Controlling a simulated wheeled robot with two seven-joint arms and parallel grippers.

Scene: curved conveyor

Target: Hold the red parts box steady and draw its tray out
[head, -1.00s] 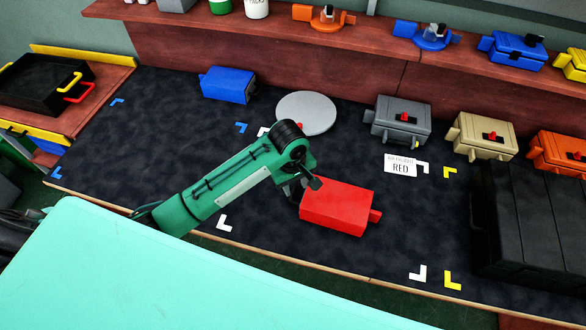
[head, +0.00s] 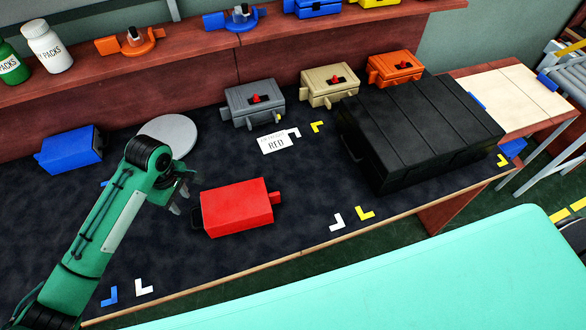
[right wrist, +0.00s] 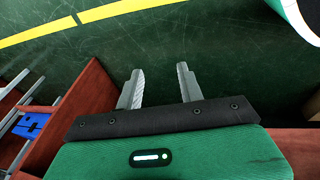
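The red parts box (head: 238,208) lies on the dark mat in the head view. A small red tab sticks out of its right end, and a dark handle-like part (head: 197,217) shows at its left end. My left gripper (head: 182,194) is just left of the box, near that dark part. Its fingers look parted, with nothing seen between them, and it appears clear of the box. My right gripper (right wrist: 160,84) is open and empty in the right wrist view, over green floor. The tray is not seen apart from the box.
A white card reading RED (head: 276,145) lies behind the box. A large black case (head: 425,125) stands to the right, a blue box (head: 70,150) and grey disc (head: 172,134) to the left. Grey (head: 252,104), tan (head: 329,88) and orange (head: 395,69) boxes line the back.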

